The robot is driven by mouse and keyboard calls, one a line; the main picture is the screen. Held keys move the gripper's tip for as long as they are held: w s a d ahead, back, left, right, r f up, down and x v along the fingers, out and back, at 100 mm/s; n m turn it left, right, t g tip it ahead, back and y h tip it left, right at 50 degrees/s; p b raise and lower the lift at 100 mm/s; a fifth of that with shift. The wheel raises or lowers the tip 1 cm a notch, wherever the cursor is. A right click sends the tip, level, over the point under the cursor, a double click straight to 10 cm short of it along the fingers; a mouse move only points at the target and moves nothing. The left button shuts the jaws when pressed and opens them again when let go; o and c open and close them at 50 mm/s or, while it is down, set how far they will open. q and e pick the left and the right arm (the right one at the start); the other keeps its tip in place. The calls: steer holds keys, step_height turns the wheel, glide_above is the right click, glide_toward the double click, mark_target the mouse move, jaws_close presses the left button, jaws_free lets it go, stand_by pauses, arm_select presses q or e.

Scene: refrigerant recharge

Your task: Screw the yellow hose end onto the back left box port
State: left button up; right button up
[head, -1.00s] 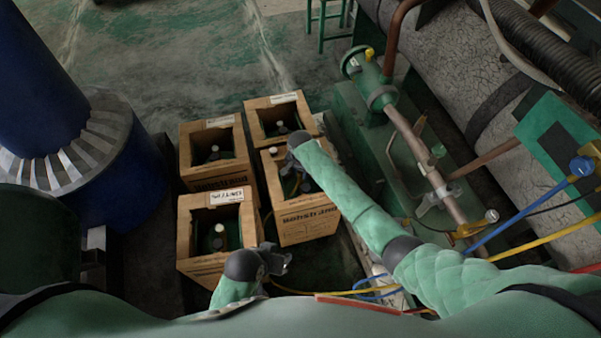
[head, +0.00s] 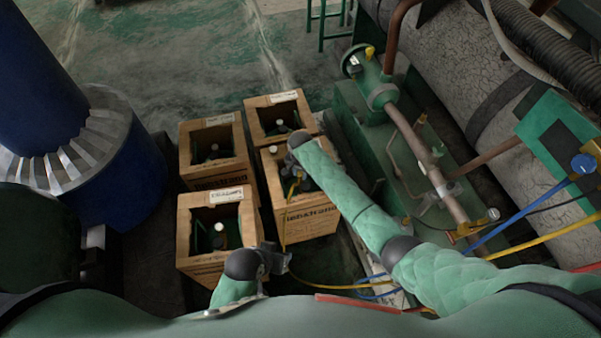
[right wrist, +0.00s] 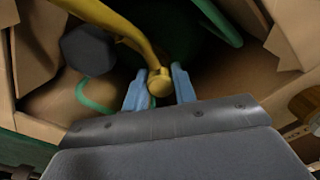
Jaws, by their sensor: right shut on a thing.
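The yellow hose (head: 284,225) runs up from the floor into the front right box (head: 312,217). My right gripper is over that box's opening, mostly hidden by its wrist in the head view. In the right wrist view, my right gripper (right wrist: 159,77) has its two blue fingers shut on the yellow hose end (right wrist: 158,84), inside a cardboard box. The back left box (head: 216,179) stands apart from the gripper, farther left; a dark bottle top shows inside, its port too small to make out. My left gripper (head: 275,262) is beside the front left box; its jaw state is unclear.
The front left box (head: 203,262) and back right box (head: 268,104) complete the cluster. A green pipe assembly (head: 385,98) stands right of the boxes, a blue column (head: 45,80) left. Blue hoses (head: 375,290) lie near my body.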

steer(key=shift+f, duration=0.45)
stand_by(0.3)
steer(key=shift+r+m, duration=0.1)
steer(key=shift+m, duration=0.2)
steer(key=shift+a+m+p, duration=0.1)
steer(key=shift+m+p, duration=0.9)
steer(key=shift+p, duration=0.05)
steer(key=shift+m, duration=0.5)
